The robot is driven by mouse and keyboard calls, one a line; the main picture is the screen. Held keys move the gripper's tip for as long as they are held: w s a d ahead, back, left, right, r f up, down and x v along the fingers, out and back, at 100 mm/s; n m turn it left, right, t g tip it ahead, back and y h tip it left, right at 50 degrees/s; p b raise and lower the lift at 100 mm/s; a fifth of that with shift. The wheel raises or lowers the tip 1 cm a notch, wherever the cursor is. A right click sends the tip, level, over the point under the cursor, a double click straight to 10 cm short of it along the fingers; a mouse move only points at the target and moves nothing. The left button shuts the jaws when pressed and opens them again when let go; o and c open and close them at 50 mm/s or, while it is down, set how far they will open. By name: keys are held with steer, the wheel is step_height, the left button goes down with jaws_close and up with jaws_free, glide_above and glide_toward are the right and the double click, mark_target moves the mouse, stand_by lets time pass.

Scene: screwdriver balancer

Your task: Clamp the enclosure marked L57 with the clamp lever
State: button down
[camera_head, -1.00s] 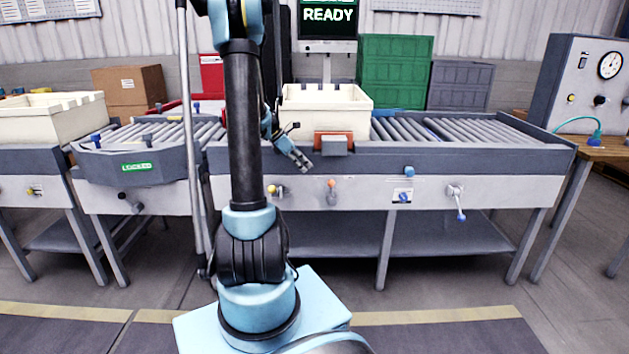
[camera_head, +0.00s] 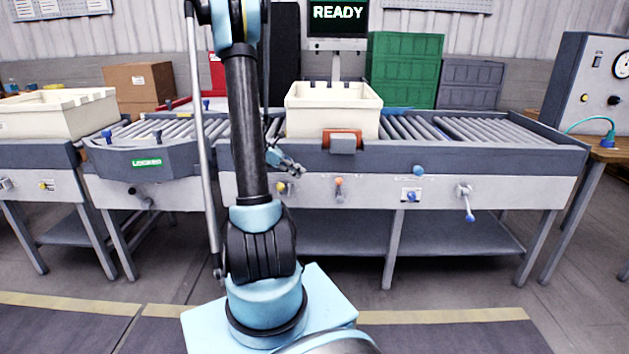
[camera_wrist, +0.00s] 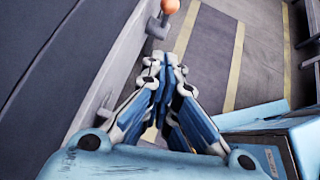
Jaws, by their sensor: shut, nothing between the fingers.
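No L57 marking is readable in either view. A cream open-topped box (camera_head: 333,116) sits on the roller conveyor, behind an orange-and-grey block (camera_head: 342,142) at the front edge. The front panel carries a lever with an orange ball (camera_head: 339,184) and a crank-like lever with a blue ball (camera_head: 467,203). No label shows which is the clamp lever. My gripper (camera_head: 295,170) is shut and empty in front of the conveyor's edge, left of the orange-ball lever. In the wrist view my gripper (camera_wrist: 166,60) points along the panel, with the orange ball (camera_wrist: 170,6) beyond its fingertips, apart from them.
A yellow knob (camera_head: 282,184) and a blue knob (camera_head: 411,195) are on the same panel. A screen (camera_head: 338,14) reads READY. Another cream box (camera_head: 58,112) stands at left. A gauge cabinet (camera_head: 590,85) stands at right. The floor before the bench is open.

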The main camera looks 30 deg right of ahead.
mark_target(337, 179)
steer(key=x, duration=0.9)
steer(key=shift+s+d+f, duration=0.15)
steer(key=shift+d+f, duration=0.05)
steer(key=shift+f, duration=0.05)
steer(key=shift+s+d+r, duration=0.1)
steer(key=shift+s+d, duration=0.15)
steer(key=shift+d, duration=0.3)
steer(key=shift+s+d+r, duration=0.1)
steer(key=shift+s+d, duration=0.1)
steer(key=shift+d, duration=0.3)
steer(key=shift+s+d, duration=0.2)
steer(key=shift+d, duration=0.65)
steer(key=shift+s+d+r+t+y, duration=0.35)
steer(key=shift+d+r+y, duration=0.1)
steer(key=shift+y, duration=0.15)
steer(key=shift+s+d+r, duration=0.3)
steer(key=shift+s+d, duration=0.05)
steer(key=shift+d, duration=0.25)
steer(key=shift+s+d+r, duration=0.25)
steer(key=shift+s+d, duration=0.05)
steer(key=shift+d, duration=0.25)
steer(key=shift+a, duration=0.15)
